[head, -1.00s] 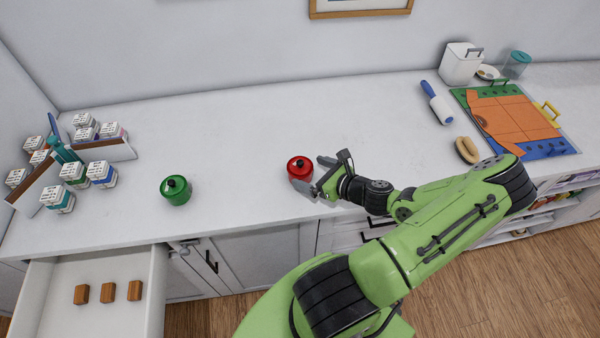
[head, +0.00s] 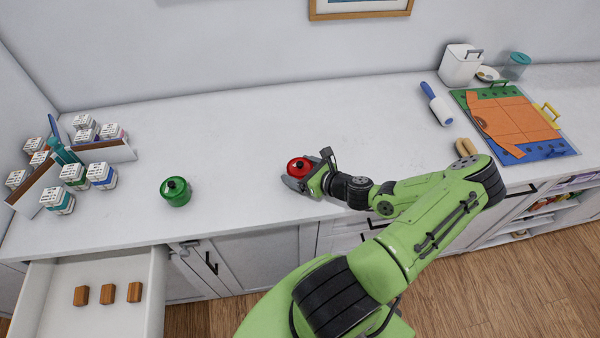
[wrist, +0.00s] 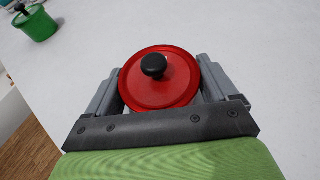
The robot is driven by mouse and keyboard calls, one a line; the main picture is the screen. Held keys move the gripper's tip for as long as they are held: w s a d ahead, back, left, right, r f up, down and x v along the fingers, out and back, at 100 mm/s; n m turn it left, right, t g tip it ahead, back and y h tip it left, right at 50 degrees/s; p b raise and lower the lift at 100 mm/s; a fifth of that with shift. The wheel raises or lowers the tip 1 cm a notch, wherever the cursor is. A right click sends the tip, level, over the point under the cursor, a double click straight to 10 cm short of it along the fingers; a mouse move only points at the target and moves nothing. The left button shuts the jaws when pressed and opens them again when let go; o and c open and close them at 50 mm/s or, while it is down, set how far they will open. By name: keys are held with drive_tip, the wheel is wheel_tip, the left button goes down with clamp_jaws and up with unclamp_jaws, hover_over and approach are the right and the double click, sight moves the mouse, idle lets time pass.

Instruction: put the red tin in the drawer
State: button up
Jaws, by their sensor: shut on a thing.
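The red tin (head: 299,166), round with a black knob on its lid, stands upright on the white counter near its front edge. My gripper (head: 300,178) is shut on it, with one finger on each side. In the wrist view the red tin (wrist: 160,78) sits between the two grey fingers of my gripper (wrist: 160,85). Its lower body is hidden in the wrist view. The drawer (head: 95,315) is pulled open at the lower left, below the counter. Several small wooden blocks lie inside it.
A green tin (head: 176,192) stands on the counter (head: 240,130) between the red tin and the drawer; it also shows in the wrist view (wrist: 38,22). Small labelled jars and a divider are at the left. A rolling pin (head: 436,103) and boards lie at the right.

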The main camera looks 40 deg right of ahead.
wheel_tip(320, 180, up, 10)
drive_tip(key=shift+r+p, duration=0.1)
drive_tip(key=shift+p, duration=0.9)
